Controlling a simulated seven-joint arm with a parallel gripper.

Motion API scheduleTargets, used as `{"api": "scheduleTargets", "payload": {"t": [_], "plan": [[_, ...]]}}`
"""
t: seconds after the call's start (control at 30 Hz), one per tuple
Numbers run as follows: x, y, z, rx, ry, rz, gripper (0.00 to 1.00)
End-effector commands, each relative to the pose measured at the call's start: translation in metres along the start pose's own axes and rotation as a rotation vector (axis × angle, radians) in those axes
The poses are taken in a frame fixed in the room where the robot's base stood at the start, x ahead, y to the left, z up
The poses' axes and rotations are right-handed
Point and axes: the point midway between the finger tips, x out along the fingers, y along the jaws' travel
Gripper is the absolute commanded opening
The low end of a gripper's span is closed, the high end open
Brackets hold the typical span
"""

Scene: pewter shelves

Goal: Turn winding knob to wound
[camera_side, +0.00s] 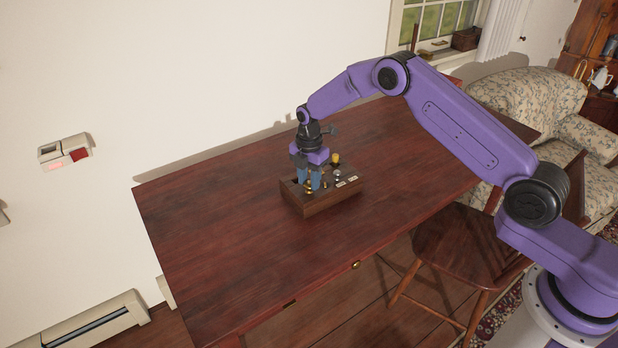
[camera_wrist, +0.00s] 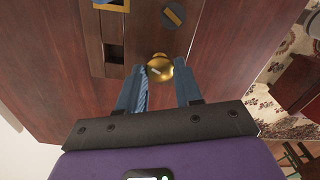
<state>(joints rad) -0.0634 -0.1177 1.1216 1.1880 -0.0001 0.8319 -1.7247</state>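The wooden box (camera_side: 318,203) stands on the table, with several knobs and fittings on its top. A round brass knob (camera_wrist: 160,68) with a mark on its face shows between my fingertips in the wrist view; I take it for the winding knob. It also shows low by the fingers in the side view (camera_side: 309,187). My gripper (camera_side: 309,181) points down over the near left part of the box. Its two blue fingers (camera_wrist: 160,72) are apart, one on each side of the brass knob. The knob nearly fills the gap; I cannot tell whether the fingers press on it.
A yellow knob (camera_side: 335,158) and a silver knob (camera_side: 337,174) stand close on the box's right side. The box has dark square recesses (camera_wrist: 114,53) and a round slotted dial (camera_wrist: 173,15). The table (camera_side: 220,235) is clear around it. A chair (camera_side: 455,245) stands at the front.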

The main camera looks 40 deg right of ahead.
Motion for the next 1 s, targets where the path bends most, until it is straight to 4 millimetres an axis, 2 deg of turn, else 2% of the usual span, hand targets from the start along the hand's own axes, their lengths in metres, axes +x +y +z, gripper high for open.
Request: {"api": "scheduleTargets", "payload": {"t": [0.27,0.47,1.0], "plan": [[-0.0004,0.0000,0.0000,0.016,0.000,0.000,0.04],[-0.0005,0.0001,-0.0001,0.094,0.000,0.000,0.04],[-0.0008,0.0002,-0.0003,0.565,0.000,0.000,0.04]]}}
